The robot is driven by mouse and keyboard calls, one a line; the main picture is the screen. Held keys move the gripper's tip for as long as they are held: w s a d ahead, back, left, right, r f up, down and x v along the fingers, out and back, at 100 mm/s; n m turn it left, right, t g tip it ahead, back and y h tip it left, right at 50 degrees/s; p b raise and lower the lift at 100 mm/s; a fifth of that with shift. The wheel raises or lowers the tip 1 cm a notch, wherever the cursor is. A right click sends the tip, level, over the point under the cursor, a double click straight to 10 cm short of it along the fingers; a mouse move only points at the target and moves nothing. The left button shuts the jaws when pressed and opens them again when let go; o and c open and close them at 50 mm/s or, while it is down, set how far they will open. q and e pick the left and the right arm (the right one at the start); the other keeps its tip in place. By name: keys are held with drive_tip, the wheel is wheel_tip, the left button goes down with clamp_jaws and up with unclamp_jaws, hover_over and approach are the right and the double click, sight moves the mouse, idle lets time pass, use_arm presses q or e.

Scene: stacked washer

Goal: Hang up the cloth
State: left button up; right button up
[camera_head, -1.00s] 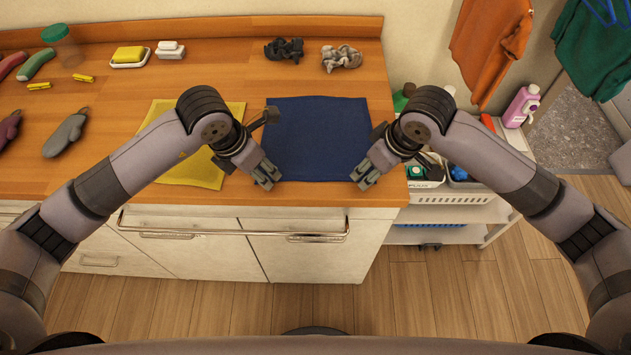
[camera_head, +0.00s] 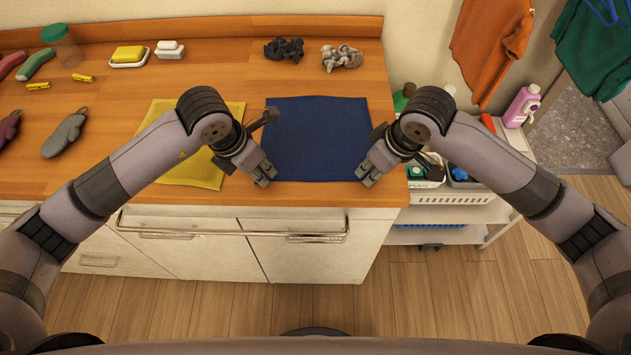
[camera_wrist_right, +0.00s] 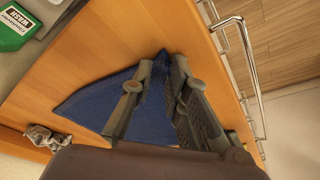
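A dark blue cloth (camera_head: 317,135) lies flat on the wooden counter, its near edge close to the counter's front. My left gripper (camera_head: 266,174) is at its near left corner and looks closed on it. My right gripper (camera_head: 367,172) is at its near right corner. In the right wrist view the blue cloth (camera_wrist_right: 88,105) runs to a bunched point between the fingers of my right gripper (camera_wrist_right: 163,65). A metal bar (camera_head: 235,232) runs along the cabinet front below the counter edge; it also shows in the right wrist view (camera_wrist_right: 246,65).
A yellow cloth (camera_head: 195,178) lies left of the blue one, partly behind my left arm. Two crumpled cloths (camera_head: 284,49) (camera_head: 341,57) lie at the back. A white basket (camera_head: 455,195) stands on a cart at right. Orange (camera_head: 488,45) and green (camera_head: 595,50) cloths hang there.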

use_arm(q)
drive_tip(key=shift+f, duration=0.1)
clamp_jaws()
use_arm(e)
drive_tip(key=shift+f, duration=0.1)
clamp_jaws()
idle(0.7)
